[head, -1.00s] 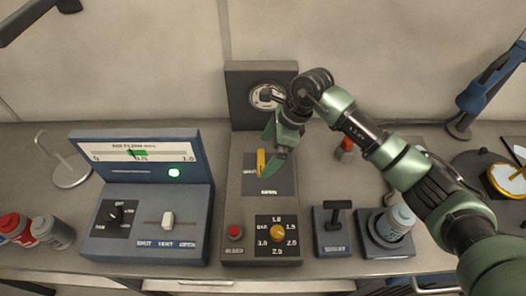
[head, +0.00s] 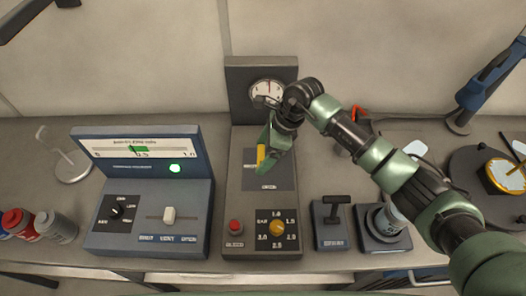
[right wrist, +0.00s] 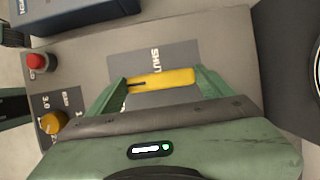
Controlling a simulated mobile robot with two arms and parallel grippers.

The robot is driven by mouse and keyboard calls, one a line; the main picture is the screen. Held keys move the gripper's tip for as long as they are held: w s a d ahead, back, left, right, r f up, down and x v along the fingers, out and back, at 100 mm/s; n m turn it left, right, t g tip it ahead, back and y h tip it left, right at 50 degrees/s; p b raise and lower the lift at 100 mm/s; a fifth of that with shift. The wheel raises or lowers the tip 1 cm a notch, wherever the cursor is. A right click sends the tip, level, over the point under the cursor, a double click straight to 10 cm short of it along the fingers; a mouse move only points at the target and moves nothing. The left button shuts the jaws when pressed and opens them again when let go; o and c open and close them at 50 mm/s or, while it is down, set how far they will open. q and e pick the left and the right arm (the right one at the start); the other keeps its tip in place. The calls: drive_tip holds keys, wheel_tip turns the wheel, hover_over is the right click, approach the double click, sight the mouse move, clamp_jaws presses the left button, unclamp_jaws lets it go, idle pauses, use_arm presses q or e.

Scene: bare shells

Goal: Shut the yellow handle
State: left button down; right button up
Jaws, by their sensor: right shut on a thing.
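The yellow handle (head: 261,154) stands on the dark plate of the grey middle panel (head: 236,205), below a round gauge (head: 267,92). My right gripper (head: 268,158) is down at the handle and partly covers it in the head view. In the right wrist view the handle (right wrist: 161,80) lies between the two green fingers, and the right gripper (right wrist: 162,85) is shut on it. A "SHUT" label (right wrist: 155,58) shows on the plate beside the handle. My left gripper is not in view.
The panel also bears a red button (head: 235,226) and a yellow knob (head: 277,229). A blue-grey console (head: 145,245) stands close on the left. A black T-lever box (head: 331,233) and a holder with a canister (head: 388,221) stand on the right. My right arm hides part of the bench.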

drive_tip(key=shift+m, duration=0.3)
drive_tip(key=m+t+b, duration=0.1)
drive_tip(key=m+b, duration=0.2)
drive_tip(key=shift+s+f+m+t, duration=0.1)
drive_tip(key=shift+f+m+t, duration=0.05)
drive_tip(key=shift+m+t, duration=0.2)
drive_tip(key=m+t+h+b, duration=0.1)
drive_tip(key=m+b, duration=0.1)
drive_tip(key=m, duration=0.1)
drive_tip(key=shift+a+m+b, duration=0.1)
drive_tip(key=shift+m+b, duration=0.15)
drive_tip(key=shift+b, duration=0.05)
drive_tip(key=m+t+h+b, duration=0.1)
drive_tip(key=m+b, duration=0.2)
drive_tip(key=m+h+b, duration=0.1)
drive_tip(key=m+b, duration=0.2)
drive_tip(key=shift+s+a+t, duration=0.1)
drive_tip(key=shift+a+t, duration=0.05)
drive_tip(key=shift+t, duration=0.2)
drive_tip(key=shift+r+m+h+b, duration=0.2)
drive_tip(key=shift+m+h+b, duration=0.5)
drive_tip(key=shift+m+b, duration=1.2)
drive_tip(key=o, duration=1.3)
drive_tip(key=shift+s, duration=0.1)
